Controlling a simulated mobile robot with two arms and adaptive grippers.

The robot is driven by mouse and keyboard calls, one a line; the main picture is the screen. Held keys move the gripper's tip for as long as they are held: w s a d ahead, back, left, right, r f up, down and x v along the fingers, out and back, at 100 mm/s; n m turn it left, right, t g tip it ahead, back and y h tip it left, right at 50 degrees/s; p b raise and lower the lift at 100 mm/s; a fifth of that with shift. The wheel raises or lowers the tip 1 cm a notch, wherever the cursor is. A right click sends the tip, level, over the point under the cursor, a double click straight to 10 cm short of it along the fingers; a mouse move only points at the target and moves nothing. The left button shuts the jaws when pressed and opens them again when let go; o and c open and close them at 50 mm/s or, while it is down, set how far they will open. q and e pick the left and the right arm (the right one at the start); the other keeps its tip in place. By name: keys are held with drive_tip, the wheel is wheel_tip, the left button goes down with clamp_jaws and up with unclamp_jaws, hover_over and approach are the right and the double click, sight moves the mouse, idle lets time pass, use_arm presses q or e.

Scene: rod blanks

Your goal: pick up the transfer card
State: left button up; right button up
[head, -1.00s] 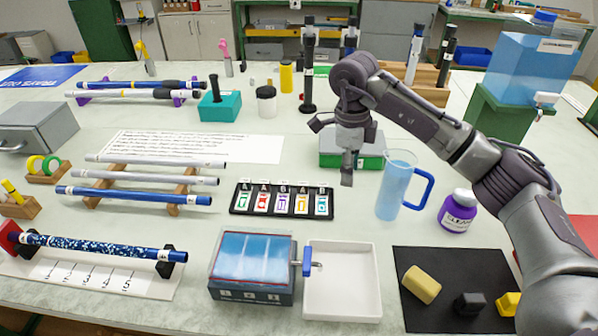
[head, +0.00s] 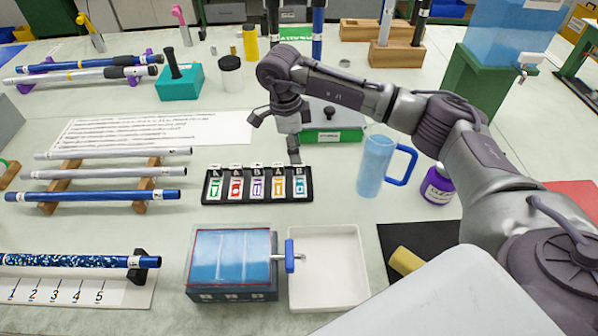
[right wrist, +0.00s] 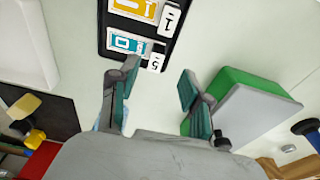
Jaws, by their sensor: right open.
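A black rack (head: 257,199) on the table holds a row of small cards with coloured symbols and letter tabs. I cannot tell which one is the transfer card. The rightmost card, a teal one (head: 300,187), also shows in the right wrist view (right wrist: 127,43), beside a yellow card (right wrist: 135,9). My right gripper (head: 279,143) is open and empty, just behind the rack's right end in the head view. My left gripper is not in view.
A green-and-grey box (head: 332,135) stands just behind the gripper. A blue pitcher (head: 374,166) and a purple bottle (head: 437,186) stand to the right. In front are a blue-topped box (head: 231,260) and a white tray (head: 328,300). Rods on wooden rests (head: 60,180) lie left.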

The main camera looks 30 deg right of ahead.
drive_tip(key=f, duration=0.3)
drive_tip(key=s+f+p, duration=0.1)
drive_tip(key=f, duration=0.1)
drive_tip(key=shift+d, duration=0.35)
drive_tip(key=shift+c, duration=0.3)
drive_tip(key=shift+w, duration=0.1)
clamp_jaws()
wheel_tip(320, 180, up, 10)
drive_tip(key=b, duration=0.1)
drive_tip(key=c, duration=0.8)
unclamp_jaws()
clamp_jaws()
